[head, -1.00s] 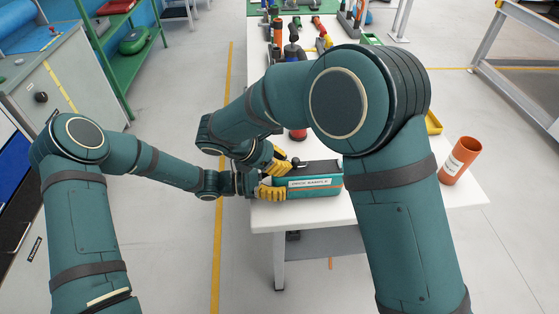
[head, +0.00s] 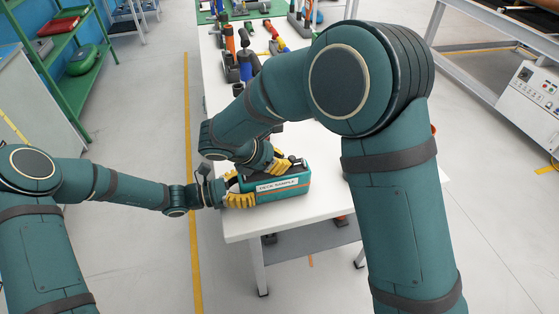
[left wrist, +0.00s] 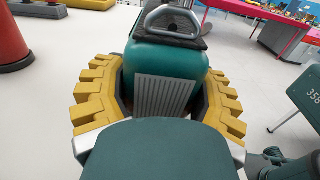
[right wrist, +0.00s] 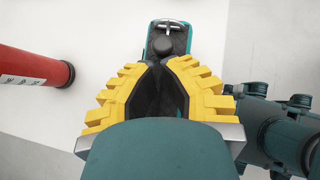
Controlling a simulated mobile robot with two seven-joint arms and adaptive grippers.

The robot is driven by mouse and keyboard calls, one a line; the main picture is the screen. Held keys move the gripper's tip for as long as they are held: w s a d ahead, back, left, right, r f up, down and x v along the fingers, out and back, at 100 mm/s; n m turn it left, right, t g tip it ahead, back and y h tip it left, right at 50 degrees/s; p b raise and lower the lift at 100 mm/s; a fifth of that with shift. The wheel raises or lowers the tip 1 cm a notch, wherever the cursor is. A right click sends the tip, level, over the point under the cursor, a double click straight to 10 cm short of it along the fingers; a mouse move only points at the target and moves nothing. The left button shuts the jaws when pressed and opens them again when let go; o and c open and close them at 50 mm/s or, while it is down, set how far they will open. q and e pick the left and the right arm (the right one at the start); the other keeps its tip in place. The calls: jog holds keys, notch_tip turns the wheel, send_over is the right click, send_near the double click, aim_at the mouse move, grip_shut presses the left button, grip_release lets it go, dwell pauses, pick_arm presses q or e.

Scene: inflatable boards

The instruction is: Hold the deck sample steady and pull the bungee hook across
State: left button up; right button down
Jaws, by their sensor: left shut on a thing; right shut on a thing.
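The deck sample (head: 290,190) is a teal block with a white label, lying near the table's front left corner. My left gripper (head: 238,194) is shut on its left end, and the left wrist view shows yellow fingers on both sides of the block (left wrist: 165,58). A dark pad with a metal loop (left wrist: 172,18) lies on top. My right gripper (head: 277,164) is above the sample, its yellow fingers close to the top. In the right wrist view its tips meet at a dark rounded piece (right wrist: 163,46), apparently the bungee hook's end; the grip itself is mostly hidden.
The white table (head: 240,222) has bare surface in front of and right of the sample. Several tools and tubes stand at its far end. An orange-red tube (right wrist: 30,68) lies left in the right wrist view. My right arm hides much of the table's right side.

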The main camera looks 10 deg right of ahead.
jog(key=v, duration=0.9)
jog(key=shift+r, duration=0.2)
jog(key=shift+a, duration=0.15)
pick_arm(q)
jog(key=o, duration=1.4)
jog(key=shift+a, duration=0.1)
